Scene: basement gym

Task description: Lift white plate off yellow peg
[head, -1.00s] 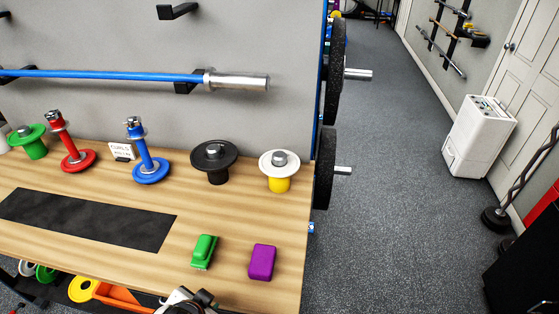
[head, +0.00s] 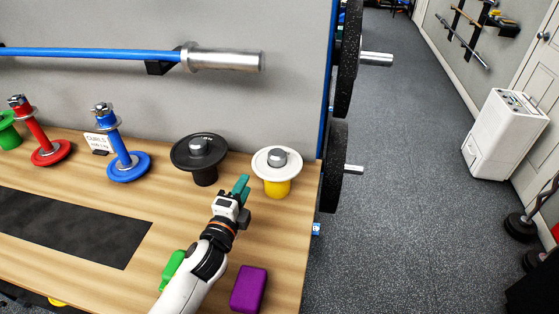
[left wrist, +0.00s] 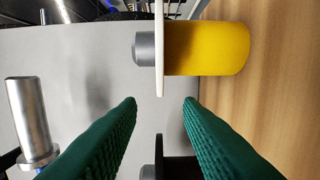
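The white plate (head: 261,164) lies flat on top of the yellow peg (head: 277,188), around a silver knob, at the right end of the bench. In the left wrist view the white plate (left wrist: 159,85) is seen edge-on against the yellow peg (left wrist: 210,48). My left gripper (head: 243,186) is just left of the plate, between it and the black plate. Its green fingers (left wrist: 160,101) are spread with nothing between them; they appear apart from the plate. My right gripper is not in view.
A black plate on a black peg (head: 186,155) stands close left of my gripper. Blue (head: 127,167) and red (head: 52,152) plates on posts stand farther left. A green block (head: 172,266) and a purple block (head: 249,289) lie in front. A barbell (head: 225,59) hangs above.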

